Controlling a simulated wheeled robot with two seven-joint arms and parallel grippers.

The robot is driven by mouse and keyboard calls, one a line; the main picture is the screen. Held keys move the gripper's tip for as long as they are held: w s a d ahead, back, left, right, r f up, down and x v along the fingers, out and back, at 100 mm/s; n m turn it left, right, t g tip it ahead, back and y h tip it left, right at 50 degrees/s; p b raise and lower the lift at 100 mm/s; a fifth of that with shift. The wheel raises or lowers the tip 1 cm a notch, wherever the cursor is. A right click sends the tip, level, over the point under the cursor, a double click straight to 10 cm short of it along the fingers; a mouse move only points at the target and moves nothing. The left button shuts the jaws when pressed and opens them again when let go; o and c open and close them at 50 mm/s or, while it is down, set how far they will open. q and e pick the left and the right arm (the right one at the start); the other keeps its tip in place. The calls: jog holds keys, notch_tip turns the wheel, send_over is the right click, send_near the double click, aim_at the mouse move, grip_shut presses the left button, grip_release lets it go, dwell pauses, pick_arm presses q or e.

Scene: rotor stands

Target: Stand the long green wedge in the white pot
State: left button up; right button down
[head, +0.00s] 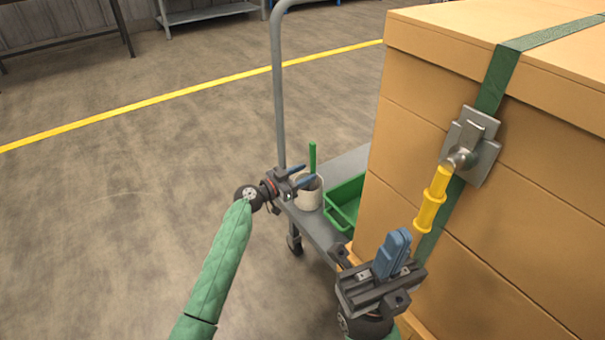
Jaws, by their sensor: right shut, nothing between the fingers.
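The long green wedge (312,155) stands nearly upright in the white pot (309,199), its lower end hidden by the pot and my gripper. The pot is on the grey cart (318,230). My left gripper (309,173) is at the pot's rim, its two blue fingers apart with a gap between them. The fingers overlap the pot and the wedge's lower part in the picture; I cannot tell whether they touch either. My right gripper (399,240) is shut and empty, in front of the big box, well away from the pot.
A green tray (345,203) lies on the cart right of the pot. The cart's tall grey handle (278,90) rises behind my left gripper. A large tan box (480,240) with a green strap, metal latch and yellow handle (433,199) fills the right side. The floor at left is clear.

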pick_arm(q)
jog(key=shift+s+a+f, duration=0.1)
jog(key=shift+a+f, duration=0.05)
jog(key=shift+f, duration=0.45)
jog(key=v, duration=0.7)
jog(key=shift+a+r, duration=0.15)
jog(key=shift+r, duration=0.3)
jog(key=shift+s+r, duration=0.1)
jog(key=shift+s, duration=0.05)
